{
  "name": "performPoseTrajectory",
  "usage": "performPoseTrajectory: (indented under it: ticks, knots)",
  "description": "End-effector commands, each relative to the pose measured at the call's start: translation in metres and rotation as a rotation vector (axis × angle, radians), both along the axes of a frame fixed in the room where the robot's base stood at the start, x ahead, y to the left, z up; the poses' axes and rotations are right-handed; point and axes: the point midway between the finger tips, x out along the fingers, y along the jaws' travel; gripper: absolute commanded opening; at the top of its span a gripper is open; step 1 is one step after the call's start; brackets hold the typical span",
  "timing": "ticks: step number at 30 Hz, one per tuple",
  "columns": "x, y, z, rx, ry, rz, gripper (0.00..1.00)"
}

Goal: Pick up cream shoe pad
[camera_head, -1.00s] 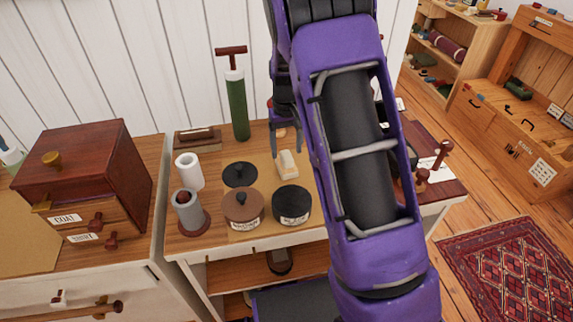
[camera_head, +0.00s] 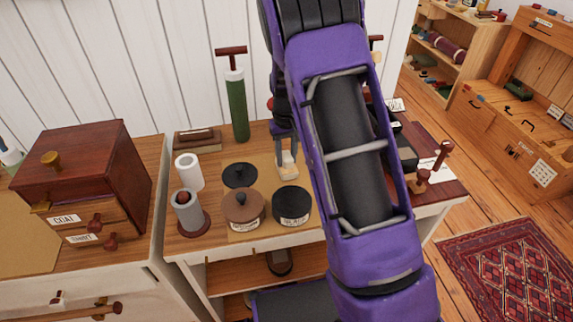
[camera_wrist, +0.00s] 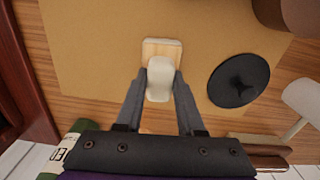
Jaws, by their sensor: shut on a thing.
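The cream shoe pad (camera_head: 287,174) is a small pale block with a light wooden part, on the tan mat (camera_wrist: 90,35) of the worktable. In the wrist view the pad (camera_wrist: 160,86) stands between my two fingers, its wooden part (camera_wrist: 162,46) beyond the fingertips. My gripper (camera_head: 287,163) is shut on the pad from above; it also shows in the wrist view (camera_wrist: 160,75). Fingers hide part of the pad in the head view. I cannot tell whether the pad touches the mat.
A black round lid (camera_head: 239,175), a brown lidded jar (camera_head: 243,210) and a black jar (camera_head: 291,206) stand close by. A green cylinder with a T-handle (camera_head: 238,108) stands behind. A white roll (camera_head: 189,172) and a grey cylinder (camera_head: 187,215) stand left.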

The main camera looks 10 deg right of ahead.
Motion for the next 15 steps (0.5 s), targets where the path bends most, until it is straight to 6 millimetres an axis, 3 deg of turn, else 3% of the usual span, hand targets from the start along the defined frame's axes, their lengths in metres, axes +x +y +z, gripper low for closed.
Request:
performPoseTrajectory:
  ticks: [8,15]
  knots:
    - [0.001,0.000,0.008,0.000,-0.003,0.000,0.00]
    - [0.001,0.000,0.052,0.001,-0.005,0.000,0.00]
